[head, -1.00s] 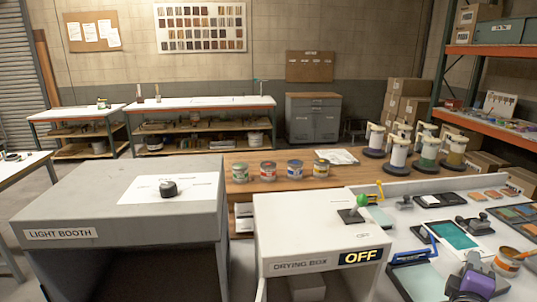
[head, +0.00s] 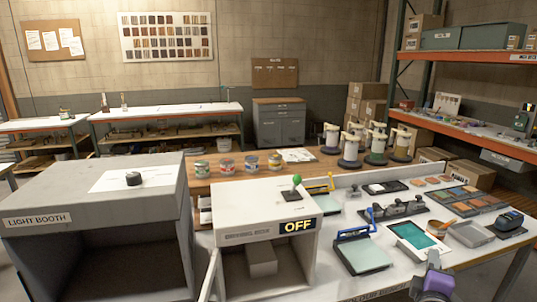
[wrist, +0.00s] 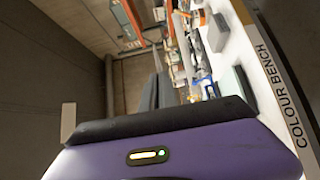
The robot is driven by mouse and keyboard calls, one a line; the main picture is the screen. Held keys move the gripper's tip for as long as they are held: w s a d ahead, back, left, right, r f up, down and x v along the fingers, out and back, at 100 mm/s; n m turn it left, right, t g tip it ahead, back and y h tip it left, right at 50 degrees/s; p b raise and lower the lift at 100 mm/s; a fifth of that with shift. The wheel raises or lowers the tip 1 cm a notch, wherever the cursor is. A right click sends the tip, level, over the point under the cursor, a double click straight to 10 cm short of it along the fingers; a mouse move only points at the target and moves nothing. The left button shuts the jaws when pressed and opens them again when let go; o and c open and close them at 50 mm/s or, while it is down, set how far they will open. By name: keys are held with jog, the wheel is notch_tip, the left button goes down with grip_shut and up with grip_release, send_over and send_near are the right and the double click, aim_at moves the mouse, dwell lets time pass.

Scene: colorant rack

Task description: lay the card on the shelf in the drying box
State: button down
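A white card with a teal coat (head: 418,238) lies flat on the bench, right of the drying box. My purple gripper body shows at the bottom of the head view, in front of the bench and nearer than the card. The wrist view shows its purple housing and dark bar; the fingertips are not clear, nor any held thing.
The grey light booth (head: 100,210) stands left of the drying box. A glass plate with a blue-handled tool (head: 364,255) lies between box and card. A grey tray (head: 470,233) and a dark device (head: 509,222) sit right of the card. Paint cans (head: 225,166) stand behind.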

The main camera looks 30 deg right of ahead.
jog(key=w+a+f+n+t+y+b, duration=0.1)
jog(key=a+f+n+y, duration=0.3)
jog(key=a+f, duration=0.6)
jog(key=w+a+f+n+t+y+b, duration=0.1)
jog(key=a+f+n+t+y, duration=0.2)
jog(key=a+f+y, duration=0.3)
jog(key=w+a+f+n+t+y+b, duration=0.1)
jog(key=a+f+n+t+y, duration=0.3)
jog(key=a+f, duration=0.9)
jog(key=a+y+b, duration=0.1)
jog(key=a, duration=0.8)
jog(key=shift+w+a+f+n, duration=0.25)
jog(key=shift+a+f+n, duration=0.05)
jog(key=shift+a+f, duration=0.1)
